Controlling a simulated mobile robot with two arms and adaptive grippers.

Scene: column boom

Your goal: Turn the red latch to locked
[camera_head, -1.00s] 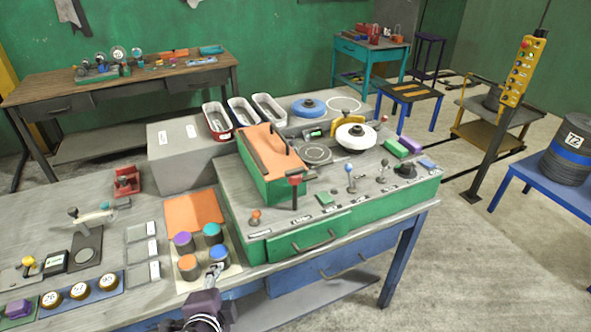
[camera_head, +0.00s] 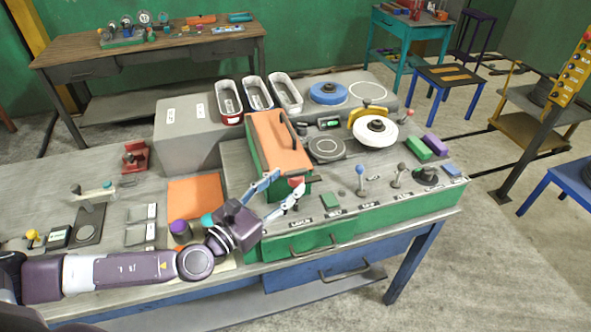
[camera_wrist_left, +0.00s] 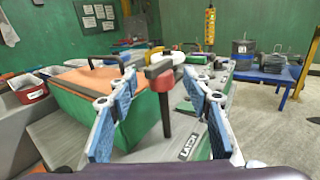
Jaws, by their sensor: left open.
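The red latch (camera_head: 297,182) stands on the green-sided console near its front edge, beside the orange-topped green box. In the left wrist view, the latch (camera_wrist_left: 166,61) shows a red head, a black bar and an upright stem. A label with partly readable text (camera_wrist_left: 189,146) lies near its foot. My left gripper (camera_head: 286,181) is open, with its blue-padded fingers reaching toward the latch. In the left wrist view, the latch appears between the spread fingers of the gripper (camera_wrist_left: 161,80), and I see no clear contact. The fingers partly hide the latch in the head view. My right gripper is out of view.
The green box with an orange top (camera_head: 281,140) stands close behind the latch. A white round wheel (camera_head: 376,132) is farther back. Three trays (camera_head: 257,93) stand behind.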

